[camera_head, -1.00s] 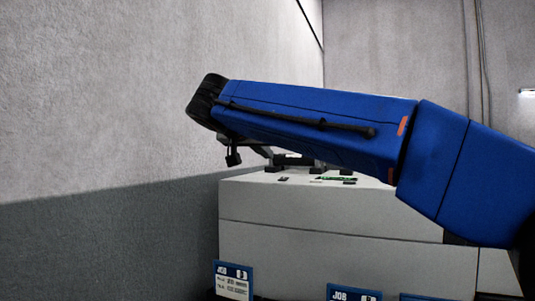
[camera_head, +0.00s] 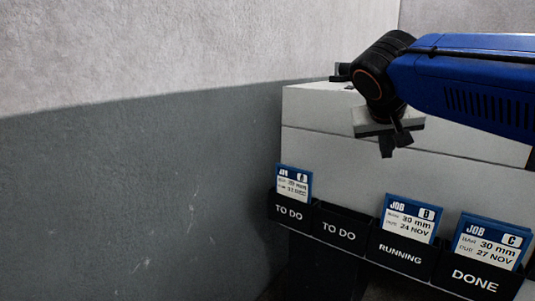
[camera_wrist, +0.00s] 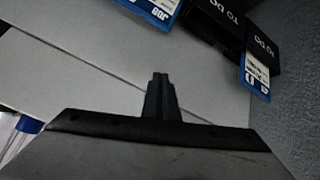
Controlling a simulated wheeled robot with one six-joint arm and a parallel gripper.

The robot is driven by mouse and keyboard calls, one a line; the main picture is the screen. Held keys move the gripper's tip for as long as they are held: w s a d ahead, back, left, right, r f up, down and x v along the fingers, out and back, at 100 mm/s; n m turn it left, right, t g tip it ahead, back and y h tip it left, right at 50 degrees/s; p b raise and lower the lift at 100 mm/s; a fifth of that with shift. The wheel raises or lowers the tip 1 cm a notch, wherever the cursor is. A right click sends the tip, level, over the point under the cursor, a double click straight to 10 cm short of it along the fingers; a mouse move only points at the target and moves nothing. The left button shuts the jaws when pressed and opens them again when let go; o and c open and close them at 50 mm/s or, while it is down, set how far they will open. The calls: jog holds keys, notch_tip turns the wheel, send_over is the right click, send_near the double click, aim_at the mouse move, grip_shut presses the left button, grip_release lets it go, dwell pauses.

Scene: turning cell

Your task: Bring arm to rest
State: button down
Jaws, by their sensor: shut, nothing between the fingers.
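My blue arm (camera_head: 470,85) reaches in from the right in the head view. Its black wrist bends down in front of the light grey cabinet. My gripper (camera_head: 388,150) points down above the row of card holders and touches none of them. In the wrist view my gripper (camera_wrist: 160,78) shows as dark fingers close together, shut with nothing between them.
Black holders hang on the cabinet front (camera_head: 315,140): a TO DO holder (camera_head: 289,212) with a card, an empty TO DO holder (camera_head: 338,236), RUNNING (camera_head: 400,255) with a card, and DONE (camera_head: 474,281) with cards. A grey wall (camera_head: 140,190) fills the left.

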jog(key=s+f+n+g+y, duration=0.1)
jog(key=s+f+y, duration=0.1)
jog(key=s+f, duration=0.8)
jog(key=s+d+f+n+g+y, duration=0.1)
jog(key=s+f+y, duration=0.2)
jog(key=s+f, duration=0.8)
notch_tip(320, 180, down, 7)
jog(key=shift+r+n, duration=0.15)
jog(key=shift+n, duration=0.15)
jog(key=shift+d, duration=0.1)
